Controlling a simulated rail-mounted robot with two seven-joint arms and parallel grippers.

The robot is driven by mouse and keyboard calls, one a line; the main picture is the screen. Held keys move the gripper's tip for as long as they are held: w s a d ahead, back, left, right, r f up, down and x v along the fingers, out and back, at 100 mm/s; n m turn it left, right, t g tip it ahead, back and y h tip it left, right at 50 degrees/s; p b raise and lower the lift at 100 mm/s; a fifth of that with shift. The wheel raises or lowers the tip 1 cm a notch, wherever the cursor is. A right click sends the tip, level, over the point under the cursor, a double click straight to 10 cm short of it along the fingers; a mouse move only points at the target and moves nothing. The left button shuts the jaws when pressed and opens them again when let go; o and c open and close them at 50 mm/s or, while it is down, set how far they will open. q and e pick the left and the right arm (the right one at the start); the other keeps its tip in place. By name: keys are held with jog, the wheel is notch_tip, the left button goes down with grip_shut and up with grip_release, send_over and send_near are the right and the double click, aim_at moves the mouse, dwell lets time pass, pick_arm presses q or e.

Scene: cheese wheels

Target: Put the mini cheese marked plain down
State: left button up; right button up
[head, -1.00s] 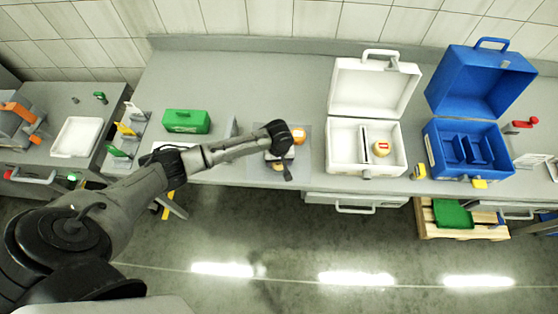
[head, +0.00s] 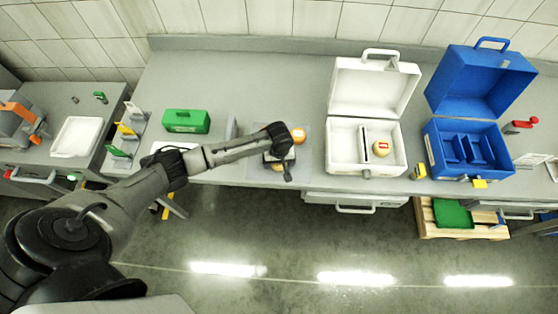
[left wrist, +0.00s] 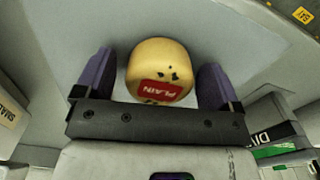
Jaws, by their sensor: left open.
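The mini cheese marked plain (left wrist: 158,68) shows in the left wrist view as a yellow round with dark specks and a red PLAIN label. It sits between the two purple fingers of my left gripper (left wrist: 156,82), which is open, with a visible gap on the left side. In the head view my left gripper (head: 280,160) is over the grey mat (head: 305,165) on the bench. A yellow-orange piece (head: 277,167) shows partly under it, mostly hidden. An orange round (head: 299,136) lies just behind the gripper. My right gripper is not in view.
An open white case (head: 345,160) holds a cheese with a red label (head: 381,148). An open blue case (head: 440,150) stands to its right. A green box (head: 187,121) stands left on the bench. A DILL sign (left wrist: 275,136) shows in the wrist view.

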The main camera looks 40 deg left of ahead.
pick_arm(q)
notch_tip(320, 180, up, 12)
jog(key=p, duration=0.1)
jog(key=s+d+f+m+t+h, duration=0.2)
jog(key=s+d+f+m, duration=0.2)
jog(key=s+d+m, duration=0.65)
jog(key=s+a+r+y, duration=0.1)
jog(key=s, duration=0.7)
jog(key=s+r+m+t, duration=0.1)
jog(key=s+r, duration=0.1)
jog(key=s, duration=0.6)
jog(key=shift+s+a+r+t+y, duration=0.2)
jog(key=shift+a+r+t+y, duration=0.1)
jog(key=shift+a+y, duration=0.1)
